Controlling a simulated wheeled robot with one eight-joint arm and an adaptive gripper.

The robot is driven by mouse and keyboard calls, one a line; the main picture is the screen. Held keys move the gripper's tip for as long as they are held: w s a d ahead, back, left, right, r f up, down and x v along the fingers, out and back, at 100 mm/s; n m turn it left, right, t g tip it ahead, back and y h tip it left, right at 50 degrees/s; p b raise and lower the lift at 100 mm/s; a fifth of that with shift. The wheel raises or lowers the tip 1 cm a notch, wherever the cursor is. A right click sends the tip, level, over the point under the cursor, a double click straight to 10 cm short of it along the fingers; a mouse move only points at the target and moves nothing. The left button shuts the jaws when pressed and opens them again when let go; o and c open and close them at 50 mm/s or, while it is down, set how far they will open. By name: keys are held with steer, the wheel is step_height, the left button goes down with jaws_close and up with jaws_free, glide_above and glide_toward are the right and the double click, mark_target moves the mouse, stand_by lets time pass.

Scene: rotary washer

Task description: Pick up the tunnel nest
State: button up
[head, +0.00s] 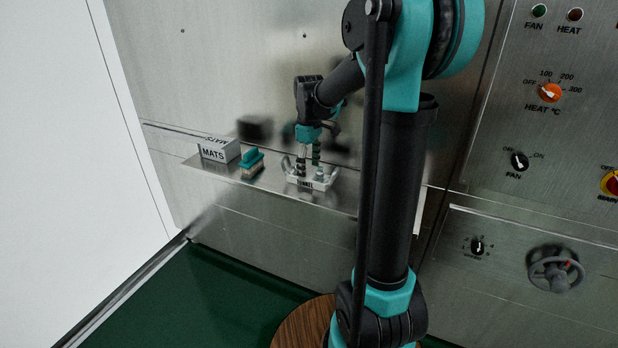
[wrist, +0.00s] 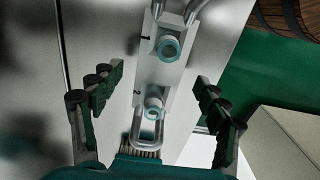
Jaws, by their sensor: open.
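My gripper (head: 309,160) points down over the nest. In the wrist view my gripper (wrist: 157,92) is open, with one dark finger on each side of the nest and visible gaps to it. Contact cannot be told in the head view.
On the shelf (head: 345,200), a teal-topped brush (head: 252,164) stands just left of the nest, and a white MATS box (head: 219,149) is farther left. The metal wall rises close behind. The control panel (head: 545,120) is at right. Shelf space right of the nest looks clear.

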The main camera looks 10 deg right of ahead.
steer(key=shift+f, duration=1.25)
steer(key=shift+c, duration=0.6)
steer(key=c, duration=1.2)
steer(key=shift+c, duration=0.2)
steer(key=shift+r, duration=0.15)
